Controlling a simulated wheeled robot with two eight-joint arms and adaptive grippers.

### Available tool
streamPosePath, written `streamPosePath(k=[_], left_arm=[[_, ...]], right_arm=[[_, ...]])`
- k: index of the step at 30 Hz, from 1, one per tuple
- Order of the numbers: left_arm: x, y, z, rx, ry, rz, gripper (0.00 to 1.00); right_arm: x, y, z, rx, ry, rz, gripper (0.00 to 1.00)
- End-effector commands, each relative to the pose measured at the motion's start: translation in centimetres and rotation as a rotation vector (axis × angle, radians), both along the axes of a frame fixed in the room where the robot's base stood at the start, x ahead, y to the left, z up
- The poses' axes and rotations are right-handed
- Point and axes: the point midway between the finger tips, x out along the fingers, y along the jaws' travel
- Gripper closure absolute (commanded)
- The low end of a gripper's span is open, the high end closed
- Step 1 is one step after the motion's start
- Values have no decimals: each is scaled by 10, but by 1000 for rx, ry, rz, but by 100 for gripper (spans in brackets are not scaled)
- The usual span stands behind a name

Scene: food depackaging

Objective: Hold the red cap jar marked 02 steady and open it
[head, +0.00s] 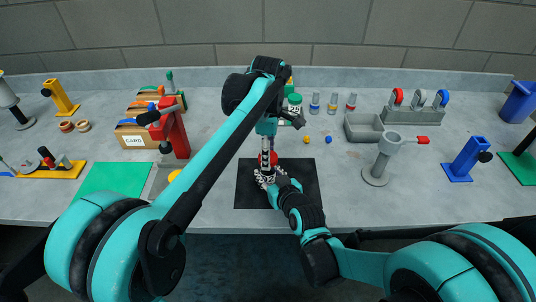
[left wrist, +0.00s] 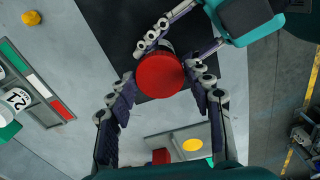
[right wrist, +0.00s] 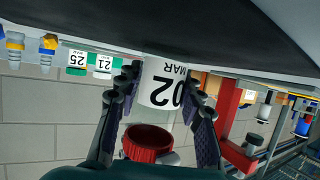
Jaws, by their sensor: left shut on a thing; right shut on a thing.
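The jar (right wrist: 160,84) marked 02 has a white label and stands between the fingers of my right gripper (right wrist: 160,95), which is shut on its body. In the head view the right fingers hide most of it, over the black mat (head: 247,198). The red cap (left wrist: 160,75) sits between the fingertips of my left gripper (left wrist: 162,80), which is shut on it from above. In the right wrist view the cap (right wrist: 148,143) shows a dark hollow underside and appears apart from the jar, with a gap above the label.
A green-capped bottle marked 25 (head: 294,107) and several small vials stand behind. A grey tray (head: 363,127) and grey stand (head: 382,160) are to the right. A red press (head: 174,130) and green mat (head: 110,182) lie left.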

Motion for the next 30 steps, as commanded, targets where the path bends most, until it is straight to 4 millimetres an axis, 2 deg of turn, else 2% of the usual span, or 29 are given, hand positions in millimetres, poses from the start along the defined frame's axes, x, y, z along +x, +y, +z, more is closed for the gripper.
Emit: streamPosePath(k=[6,15,16,18,30], left_arm=[[0,0,28,0,0,0,84],[0,0,34,0,0,0,84],[0,0,34,0,0,0,84],[0,0,34,0,0,0,84],[0,0,34,0,0,0,84]], right_arm=[[0,0,0,0,1,0,100],[0,0,0,0,0,0,100],[0,0,0,0,0,0,58],[0,0,0,0,0,0,39],[-3,-2,2,0,0,0,39]])
